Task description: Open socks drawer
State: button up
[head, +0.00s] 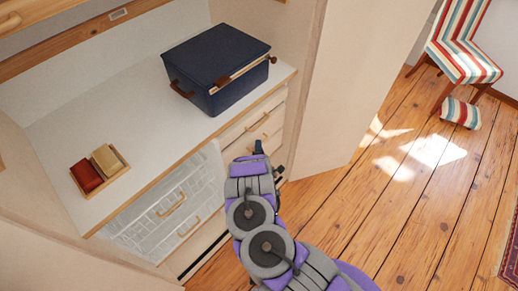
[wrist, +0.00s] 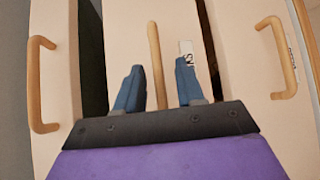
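In the wrist view, a pale drawer front (wrist: 125,30) fills the middle, with an upright-looking wooden bar handle (wrist: 154,50) on it. A white label (wrist: 186,47) with dark letters sits beside the handle; my right finger hides part of it, so I cannot read the whole word. My gripper (wrist: 160,75) is open, one blue finger on each side of the handle, with gaps showing. In the head view, my gripper (head: 258,148) is at the front of the cabinet's right-hand drawers (head: 235,132); my arm hides part of them.
Neighbouring drawers have wooden handles at left (wrist: 35,85) and right (wrist: 282,60). On the white top (head: 130,120) stand a navy box (head: 215,65) and a small wooden tray (head: 119,178). Wooden floor (head: 345,215) lies clear to the right; a striped chair (head: 462,55) stands far right.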

jog(key=shift+w, duration=0.35)
grip_shut()
jog(key=shift+f, duration=0.1)
dwell(0.4)
